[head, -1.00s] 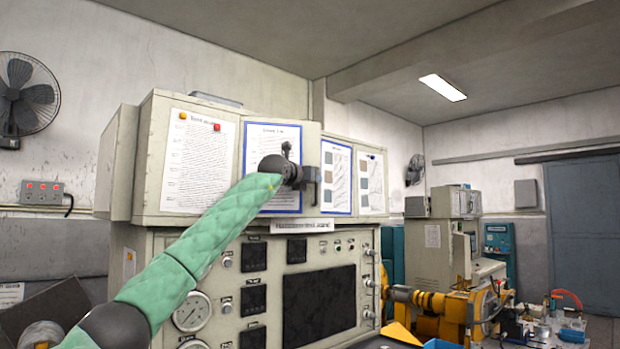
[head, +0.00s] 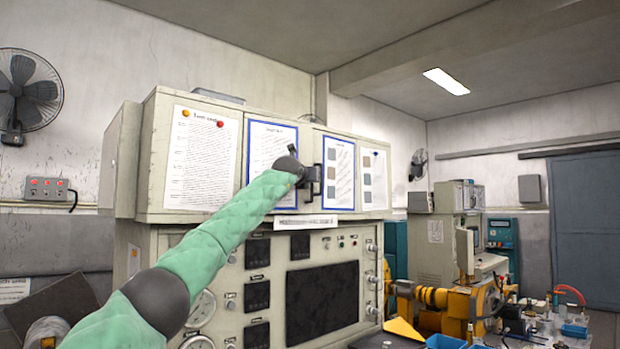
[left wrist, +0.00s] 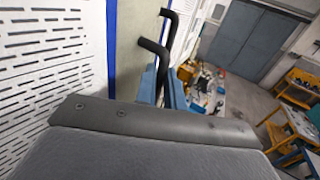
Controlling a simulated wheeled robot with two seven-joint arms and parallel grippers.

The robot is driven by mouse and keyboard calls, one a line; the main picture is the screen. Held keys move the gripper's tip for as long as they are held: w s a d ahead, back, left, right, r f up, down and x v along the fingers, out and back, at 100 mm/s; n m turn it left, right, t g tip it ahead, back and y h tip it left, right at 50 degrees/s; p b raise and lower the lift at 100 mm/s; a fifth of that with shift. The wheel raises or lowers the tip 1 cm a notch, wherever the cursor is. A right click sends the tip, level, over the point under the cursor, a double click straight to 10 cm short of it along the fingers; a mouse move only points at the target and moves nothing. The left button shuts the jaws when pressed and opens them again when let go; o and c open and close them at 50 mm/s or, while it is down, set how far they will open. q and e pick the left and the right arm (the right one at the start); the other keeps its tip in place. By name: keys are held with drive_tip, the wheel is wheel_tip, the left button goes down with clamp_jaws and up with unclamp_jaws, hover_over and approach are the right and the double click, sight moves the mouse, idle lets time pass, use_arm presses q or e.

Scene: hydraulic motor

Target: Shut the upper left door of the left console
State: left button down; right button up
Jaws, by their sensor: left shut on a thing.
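The left console (head: 150,240) is a pale cabinet with hinged doors across its upper part. The upper left door (head: 235,160) carries printed sheets and looks close to flush with the front; any small gap is hard to tell. My left arm reaches across it, and my left gripper (head: 312,180) is at the door's right edge, shut on the dark handle there. The arm hides part of the door. My right gripper is not in view.
The neighbouring door (head: 374,180) with more sheets lies just right of my gripper. Below is the panel with gauges and a dark screen (head: 322,300). A yellow motor rig (head: 470,300) and a cluttered bench stand to the right. A fan (head: 28,92) hangs on the left wall.

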use_arm(q)
drive_tip(key=shift+w+r+n+y, duration=0.3)
drive_tip(key=shift+w+n+y, duration=0.2)
drive_tip(key=shift+w+y, duration=0.45)
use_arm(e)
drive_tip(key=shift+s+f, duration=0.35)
use_arm(q)
drive_tip(key=shift+t, duration=0.3)
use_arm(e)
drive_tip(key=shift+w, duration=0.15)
use_arm(q)
drive_tip(key=c, duration=1.8)
unclamp_jaws()
drive_tip(key=shift+d, duration=0.1)
drive_tip(key=o, duration=0.3)
drive_tip(key=shift+w+d+f, duration=0.1)
drive_tip(key=shift+w+d, duration=0.1)
drive_tip(key=shift+d, duration=0.1)
drive_tip(key=shift+w+a+f, duration=0.15)
drive_tip(key=shift+a+f, duration=0.1)
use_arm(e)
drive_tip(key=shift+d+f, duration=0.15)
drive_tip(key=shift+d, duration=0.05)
